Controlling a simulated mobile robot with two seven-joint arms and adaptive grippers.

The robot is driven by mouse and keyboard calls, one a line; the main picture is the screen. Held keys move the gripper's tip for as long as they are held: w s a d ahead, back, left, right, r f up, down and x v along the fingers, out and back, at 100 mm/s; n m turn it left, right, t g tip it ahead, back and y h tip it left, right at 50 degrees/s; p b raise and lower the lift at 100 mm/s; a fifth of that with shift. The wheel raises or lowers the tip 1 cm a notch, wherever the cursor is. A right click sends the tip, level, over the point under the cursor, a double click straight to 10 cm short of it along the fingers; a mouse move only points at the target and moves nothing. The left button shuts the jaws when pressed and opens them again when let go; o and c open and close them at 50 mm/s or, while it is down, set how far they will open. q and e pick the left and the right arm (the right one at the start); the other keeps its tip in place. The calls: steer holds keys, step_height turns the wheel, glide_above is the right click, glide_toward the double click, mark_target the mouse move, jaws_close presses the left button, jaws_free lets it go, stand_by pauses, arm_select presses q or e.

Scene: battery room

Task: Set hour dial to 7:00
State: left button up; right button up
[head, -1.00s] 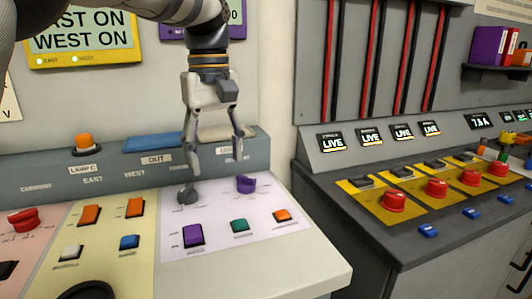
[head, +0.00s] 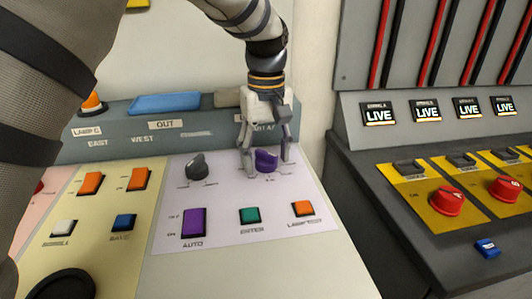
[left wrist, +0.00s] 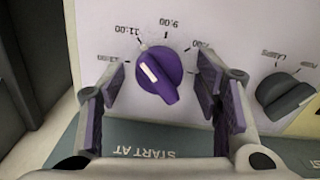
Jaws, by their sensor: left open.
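The purple hour dial (head: 265,161) is at the back right of the pale lilac panel section. It also shows in the left wrist view (left wrist: 160,80), with upside-down hour labels such as 11:00 and 9:00 around it. Its white mark (left wrist: 148,72) points to the picture's upper left, towards the 11:00 label. My left gripper (head: 266,156) is open, with one finger on either side of the dial; gaps show between the pads and the dial in the left wrist view. My right gripper is not in view.
A dark grey knob (head: 197,166) stands left of the dial. In front are a purple AUTO switch (head: 193,222), a green ENTER button (head: 250,215) and an orange button (head: 303,208). A grey raised ledge (head: 90,147) runs behind. A second console with red knobs (head: 446,201) stands right.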

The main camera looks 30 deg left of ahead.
arm_select(q)
steer(key=shift+f, duration=0.15)
steer(key=shift+w, duration=0.1)
steer(key=c, duration=1.2)
